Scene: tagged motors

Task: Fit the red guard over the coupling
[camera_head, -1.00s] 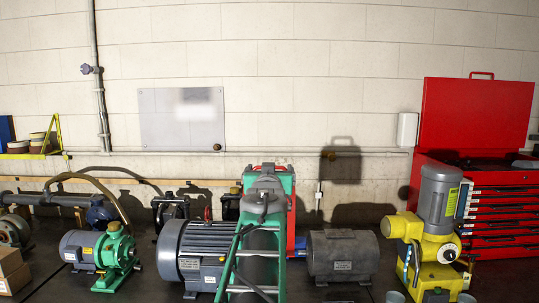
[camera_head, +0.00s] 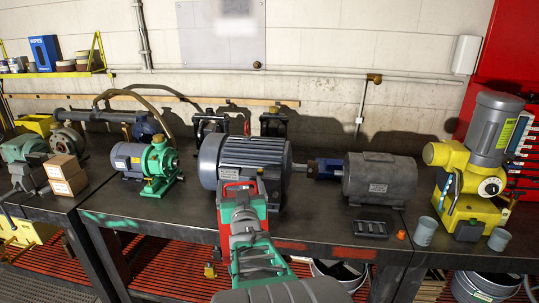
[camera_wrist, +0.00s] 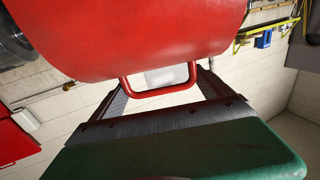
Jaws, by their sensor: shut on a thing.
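The red guard (camera_wrist: 150,35) is a curved shell with a red loop handle (camera_wrist: 160,87), filling the top of the wrist view. My gripper (camera_head: 238,194) is shut on this handle, between its dark ridged fingers. In the head view my gripper stands in front of the large grey motor (camera_head: 248,160); red shows at its fingers, but most of the guard is hidden there. The coupling (camera_head: 326,168), dark blue with a silver shaft, sits bare between that motor and the smaller dark grey machine (camera_head: 380,179), to the right of my gripper. The guard is apart from it.
A green pump (camera_head: 158,165) with a small motor is at left. A yellow machine (camera_head: 470,170) and grey cups (camera_head: 425,231) stand at right. A dark ribbed plate (camera_head: 370,229) and an orange cap (camera_head: 401,235) lie near the bench's (camera_head: 190,219) front edge.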

